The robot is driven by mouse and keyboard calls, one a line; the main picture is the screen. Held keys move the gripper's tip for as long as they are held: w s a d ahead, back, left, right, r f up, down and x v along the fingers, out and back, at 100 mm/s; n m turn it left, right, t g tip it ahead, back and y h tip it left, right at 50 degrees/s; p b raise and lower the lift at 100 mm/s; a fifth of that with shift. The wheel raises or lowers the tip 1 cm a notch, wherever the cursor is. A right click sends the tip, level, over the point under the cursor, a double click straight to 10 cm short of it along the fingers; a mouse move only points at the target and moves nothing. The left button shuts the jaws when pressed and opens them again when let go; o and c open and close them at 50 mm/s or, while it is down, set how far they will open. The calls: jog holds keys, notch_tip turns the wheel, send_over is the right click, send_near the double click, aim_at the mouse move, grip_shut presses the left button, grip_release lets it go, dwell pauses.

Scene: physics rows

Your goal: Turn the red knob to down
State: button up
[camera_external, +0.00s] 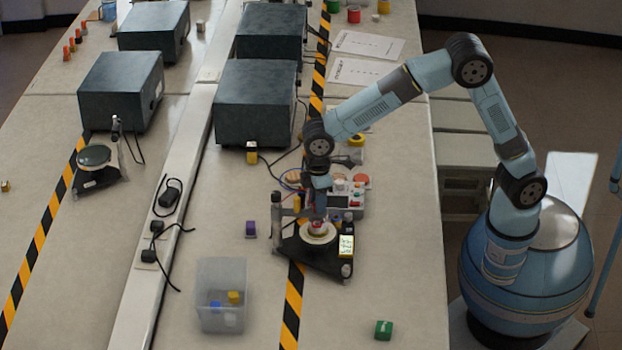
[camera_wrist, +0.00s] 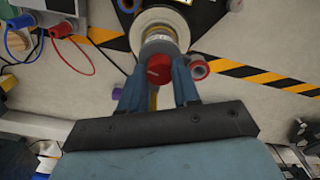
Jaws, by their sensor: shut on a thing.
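The red knob (camera_external: 317,226) sits above a round pale disc (camera_external: 318,239) on a black stand (camera_external: 318,261). In the wrist view the knob (camera_wrist: 159,70) is a red round cap on a grey cylinder (camera_wrist: 160,42). My gripper (camera_external: 319,211) reaches down over the stand in the external view. In the wrist view my gripper (camera_wrist: 159,78) has one finger on each side of the knob and is shut on it. The knob's pointing direction cannot be made out.
A clear bin (camera_external: 221,300) with small blocks stands left of the stand. A grey box with controls (camera_external: 346,195) and cables is close behind. A green block (camera_external: 384,329) lies at the front right. Dark boxes (camera_external: 255,105) stand further back.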

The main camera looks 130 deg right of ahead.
jog(key=shift+m, duration=1.3)
jog(key=o, duration=1.1)
jog(key=shift+c, duration=0.2)
notch_tip(320, 180, up, 14)
jog(key=shift+f, duration=0.15)
